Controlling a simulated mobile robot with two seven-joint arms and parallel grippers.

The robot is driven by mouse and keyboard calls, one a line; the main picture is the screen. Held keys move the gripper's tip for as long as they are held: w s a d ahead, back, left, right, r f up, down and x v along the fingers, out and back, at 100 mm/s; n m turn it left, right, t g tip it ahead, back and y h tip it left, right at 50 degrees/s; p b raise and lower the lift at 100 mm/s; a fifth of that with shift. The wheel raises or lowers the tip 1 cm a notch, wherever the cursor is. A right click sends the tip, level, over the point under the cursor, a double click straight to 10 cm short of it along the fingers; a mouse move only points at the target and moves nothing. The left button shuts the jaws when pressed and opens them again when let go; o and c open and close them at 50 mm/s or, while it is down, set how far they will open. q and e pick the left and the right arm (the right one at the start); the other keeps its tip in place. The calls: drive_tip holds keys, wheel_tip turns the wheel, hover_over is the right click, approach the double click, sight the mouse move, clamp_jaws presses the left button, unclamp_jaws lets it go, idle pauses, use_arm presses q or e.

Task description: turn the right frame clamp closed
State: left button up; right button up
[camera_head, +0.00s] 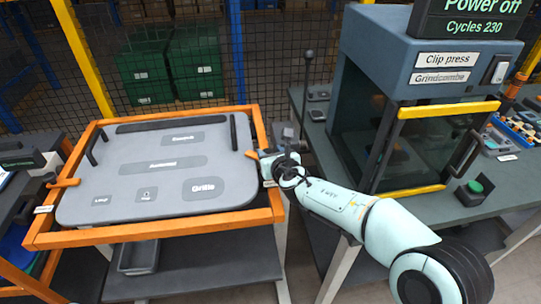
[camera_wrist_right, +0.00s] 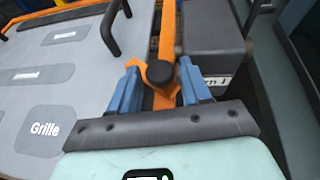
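The right frame clamp is an orange lever (camera_wrist_right: 165,98) with a round black knob (camera_wrist_right: 160,72), seen in the right wrist view. In the head view its orange end (camera_head: 251,154) shows at the right side of the orange frame (camera_head: 160,230). My right gripper (camera_wrist_right: 160,68) has its two blue fingers on either side of the knob, with narrow gaps visible. It also shows in the head view (camera_head: 268,164), where it hides most of the clamp. The left frame clamp (camera_head: 65,183) sticks out from the frame's left side. My left gripper is not in view.
A grey panel (camera_head: 125,210) with dark handles lies in the frame. A grey box (camera_wrist_right: 213,40) stands close right of the clamp. The clip press (camera_head: 380,60) stands on the bench at the right. A mesh fence (camera_head: 275,60) runs behind.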

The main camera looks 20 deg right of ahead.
drive_tip(key=shift+o, duration=0.6)
drive_tip(key=shift+f, duration=0.1)
drive_tip(key=shift+s+a, duration=0.1)
drive_tip(key=shift+s, duration=0.2)
drive_tip(key=p+v, duration=0.1)
drive_tip(key=v, duration=1.2)
drive_tip(key=shift+p, duration=0.35)
drive_tip(key=shift+w, duration=0.15)
